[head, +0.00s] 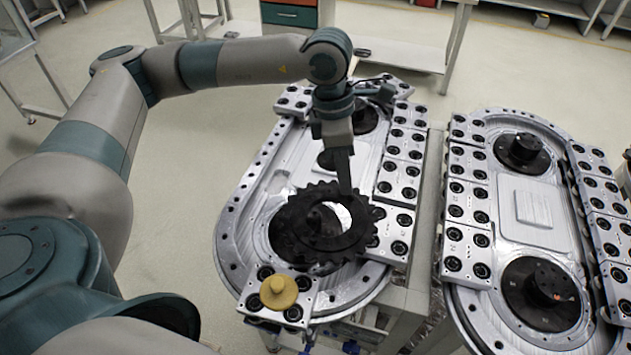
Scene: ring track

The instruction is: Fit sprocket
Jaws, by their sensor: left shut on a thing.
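A black toothed sprocket (278,228) shows in the head view over the near end of the left ring track (232,243). My left gripper (345,188) reaches down from above and is shut on the sprocket's far right rim. A black round hub (318,222) shows through the sprocket's centre hole, off to the left of the hole's middle. The sprocket looks roughly level; I cannot tell whether it touches the hub. My right gripper is not in view.
A yellow knob (279,291) stands on the track's near left block. A second ring track (532,212) with two black hubs stands to the right, past a narrow gap. Tables and a drawer cabinet (290,14) stand at the back. The floor at left is clear.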

